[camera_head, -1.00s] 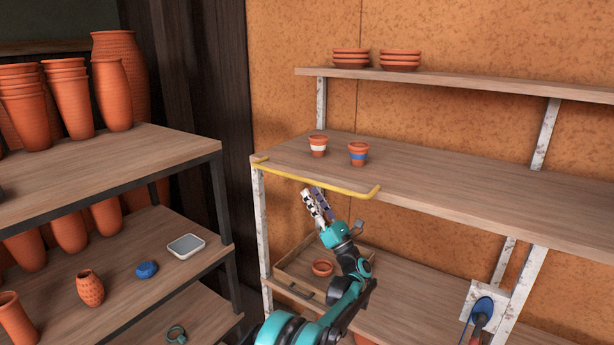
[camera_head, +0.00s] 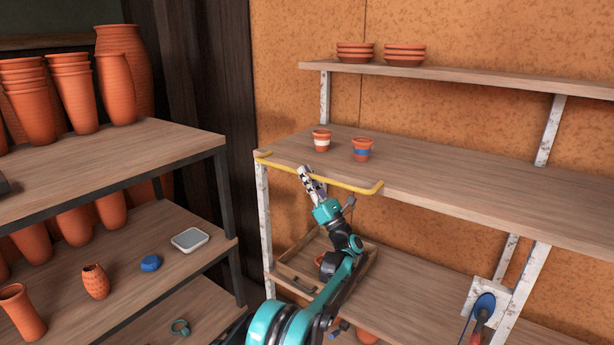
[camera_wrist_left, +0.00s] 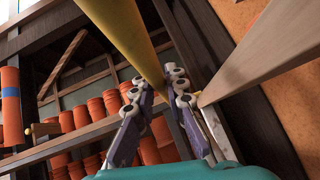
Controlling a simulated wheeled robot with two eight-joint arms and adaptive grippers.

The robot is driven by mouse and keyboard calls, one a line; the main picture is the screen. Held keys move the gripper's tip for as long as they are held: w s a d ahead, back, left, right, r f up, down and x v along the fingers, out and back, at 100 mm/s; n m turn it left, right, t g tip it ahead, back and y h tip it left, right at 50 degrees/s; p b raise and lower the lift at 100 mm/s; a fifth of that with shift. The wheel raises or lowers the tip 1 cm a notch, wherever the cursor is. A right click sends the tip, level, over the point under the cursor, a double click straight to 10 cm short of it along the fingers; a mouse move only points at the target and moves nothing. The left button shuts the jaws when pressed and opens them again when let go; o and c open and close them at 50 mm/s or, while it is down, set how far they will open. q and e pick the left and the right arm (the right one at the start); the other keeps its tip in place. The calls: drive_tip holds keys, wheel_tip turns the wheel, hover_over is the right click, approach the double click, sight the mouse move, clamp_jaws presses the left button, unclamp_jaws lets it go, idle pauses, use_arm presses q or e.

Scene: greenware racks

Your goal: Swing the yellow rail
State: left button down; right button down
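The yellow rail (camera_head: 347,184) runs along the front edge of the middle shelf board, with a bent end at its right. In the left wrist view the rail (camera_wrist_left: 128,35) crosses from the top down between the fingers. My left gripper (camera_head: 308,178) is at the rail's middle stretch, reaching up from below and in front. In the left wrist view its fingers (camera_wrist_left: 160,85) stand apart, one on each side of the rail. I cannot tell whether they touch it. My right gripper is not in view.
Two small pots, one white-banded (camera_head: 321,141) and one blue-banded (camera_head: 362,149), stand on the board (camera_head: 470,188) behind the rail. A wooden tray (camera_head: 367,268) lies below, partly hidden by my arm. A rack (camera_head: 120,160) with terracotta pots stands at the left.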

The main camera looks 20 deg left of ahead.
use_arm(q)
drive_tip(key=shift+r+m+t+h, duration=0.15)
drive_tip(key=shift+m+t+h, duration=0.15)
drive_tip(key=shift+m+h, duration=0.1)
drive_tip(key=m+t+h, duration=0.1)
drive_tip(key=r+m+t+h, duration=0.1)
drive_tip(key=m, duration=0.1)
drive_tip(key=shift+r, duration=0.1)
drive_tip(key=m+h, duration=0.1)
drive_tip(key=r+m+t+h, duration=0.1)
drive_tip(key=m, duration=0.1)
drive_tip(key=m+t+h, duration=0.1)
drive_tip(key=m, duration=0.1)
drive_tip(key=shift+w+d+r+p, duration=0.1)
drive_tip(key=shift+w+r+p, duration=0.2)
drive_tip(key=shift+r, duration=0.1)
drive_tip(key=shift+w+d+r+m+g+h+p, duration=0.15)
drive_tip(key=shift+w+d+r+m+h+p, duration=0.25)
drive_tip(key=shift+w+r+m+h+p, duration=0.8)
drive_tip(key=shift+w+d+r+m+g+h+p, duration=0.1)
drive_tip(key=shift+w+d+r+m+h+p, duration=0.65)
drive_tip(key=shift+m+h, duration=1.15)
drive_tip(key=shift+w+d+r+m+g+h+p, duration=0.15)
drive_tip(key=shift+w+r+m+h+p, duration=0.25)
drive_tip(key=shift+w+m+h+p, duration=1.1)
drive_tip(key=shift+s+m+y+b, duration=0.1)
drive_tip(key=shift+m+y+b, duration=0.4)
drive_tip(key=shift+b, duration=0.25)
